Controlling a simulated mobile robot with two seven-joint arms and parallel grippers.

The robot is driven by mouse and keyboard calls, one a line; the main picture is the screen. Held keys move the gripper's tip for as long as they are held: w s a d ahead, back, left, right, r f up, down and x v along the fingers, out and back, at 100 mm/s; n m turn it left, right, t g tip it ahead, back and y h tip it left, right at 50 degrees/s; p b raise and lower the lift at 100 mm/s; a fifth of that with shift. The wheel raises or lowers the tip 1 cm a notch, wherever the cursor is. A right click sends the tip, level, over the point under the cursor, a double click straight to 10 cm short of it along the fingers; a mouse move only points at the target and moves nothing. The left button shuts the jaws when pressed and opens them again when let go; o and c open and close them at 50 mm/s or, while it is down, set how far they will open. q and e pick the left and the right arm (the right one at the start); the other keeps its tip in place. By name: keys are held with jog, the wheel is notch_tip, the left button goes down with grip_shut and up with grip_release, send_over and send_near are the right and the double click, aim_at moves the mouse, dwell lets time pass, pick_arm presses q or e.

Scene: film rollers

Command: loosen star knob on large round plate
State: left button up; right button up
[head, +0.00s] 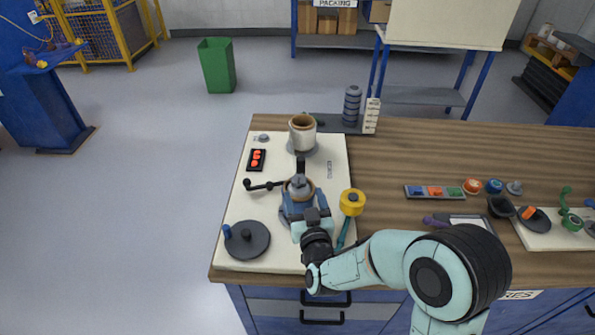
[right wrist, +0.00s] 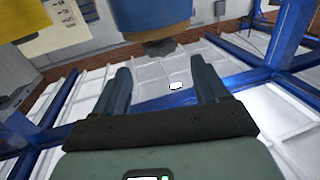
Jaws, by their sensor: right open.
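My right gripper (head: 304,207) is at the near side of the blue body in the head view. Its two fingers are spread, with a clear gap between the tips (right wrist: 160,68) and nothing clasped. The gripper hides part of the body and plate. My left gripper is not in view.
The white board (head: 235,205) also bears a mug-like roller (head: 302,135), a red-button box (head: 256,160), a black crank (head: 263,185) and a dark disc (head: 250,243). A yellow-headed mallet (head: 352,202) lies close on the right. Bare wood (head: 430,155) is free beyond it.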

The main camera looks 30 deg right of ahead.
aim_at(299, 182)
jog(key=p+x, duration=0.1)
jog(key=x, duration=0.8)
jog(key=shift+w+d, duration=0.1)
jog(key=shift+w, duration=0.25)
jog(key=c, duration=1)
